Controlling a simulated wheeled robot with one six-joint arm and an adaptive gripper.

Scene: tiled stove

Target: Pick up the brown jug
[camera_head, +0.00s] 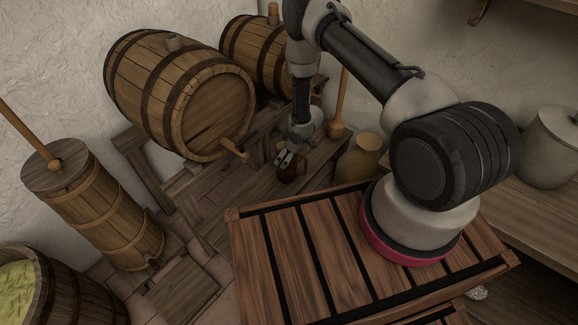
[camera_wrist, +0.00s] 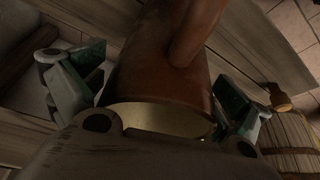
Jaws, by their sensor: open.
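The brown jug (camera_head: 293,173) is small and dark reddish-brown in the head view, low on a wooden bench beside the large barrel. In the wrist view the jug (camera_wrist: 150,65) fills the middle, with its handle at the upper right and its pale inside showing at the rim. My gripper (camera_head: 286,158) is at the jug. In the wrist view my gripper (camera_wrist: 160,92) is open, with one green-padded finger on each side of the jug. I cannot tell whether either finger touches it. The jug's far end is out of the wrist view.
A large barrel (camera_head: 180,95) with a wooden tap (camera_head: 234,150) lies left of my gripper, and a smaller barrel (camera_head: 258,52) is behind. A tan pot (camera_head: 360,160) stands to the right. A wooden-handled tool (camera_head: 337,125) stands behind the jug.

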